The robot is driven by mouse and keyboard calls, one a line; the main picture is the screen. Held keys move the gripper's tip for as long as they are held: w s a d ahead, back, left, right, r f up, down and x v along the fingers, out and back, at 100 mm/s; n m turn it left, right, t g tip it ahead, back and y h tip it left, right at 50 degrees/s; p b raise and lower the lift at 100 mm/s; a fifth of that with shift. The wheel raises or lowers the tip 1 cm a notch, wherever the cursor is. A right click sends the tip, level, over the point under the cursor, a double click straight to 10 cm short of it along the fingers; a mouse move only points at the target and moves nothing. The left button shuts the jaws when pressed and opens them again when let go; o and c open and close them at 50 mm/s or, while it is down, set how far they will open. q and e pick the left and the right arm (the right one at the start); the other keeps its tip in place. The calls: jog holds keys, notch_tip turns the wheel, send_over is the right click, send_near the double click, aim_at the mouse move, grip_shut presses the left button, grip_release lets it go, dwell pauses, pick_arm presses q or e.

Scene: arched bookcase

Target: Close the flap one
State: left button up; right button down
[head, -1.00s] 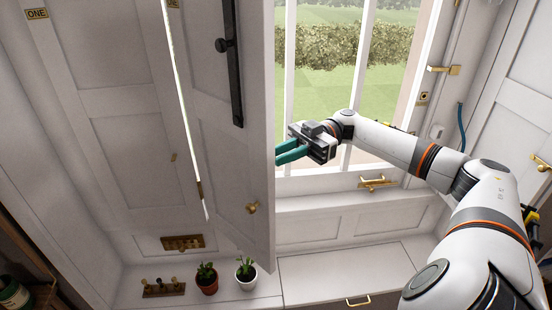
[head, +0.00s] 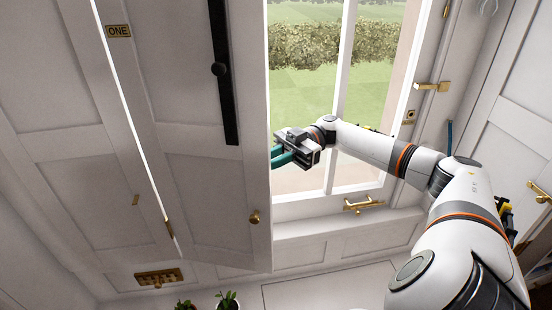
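Flap one is a tall white panelled leaf (head: 205,180) left of the window, with a brass ONE plate (head: 118,31) at its top left. It carries a black vertical bar (head: 222,85) and a small brass knob (head: 254,218). It stands out at an angle, with a bright narrow gap along its left edge. My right gripper (head: 279,158), with teal fingers, is at the flap's right edge, in front of the window. Its fingertips are partly hidden by that edge, so contact and finger opening cannot be told. My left gripper is not in view.
The window (head: 350,90) has a brass latch (head: 432,87) and a brass handle (head: 363,204) on its sill. Potted plants (head: 227,300) stand low beneath the flap. A brass grille (head: 159,278) is at lower left. A panelled door (head: 520,120) is at right.

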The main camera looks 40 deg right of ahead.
aim_at(261, 120)
jog(key=shift+a, duration=0.2)
jog(key=c, duration=1.5)
grip_release()
jog(key=shift+w+a, duration=0.15)
jog(key=shift+o, duration=1.1)
jog(key=shift+w+a, duration=0.3)
jog(key=shift+s, duration=0.1)
jog(key=shift+d, duration=0.1)
jog(key=shift+r+b, duration=0.75)
jog(key=shift+r, duration=4.25)
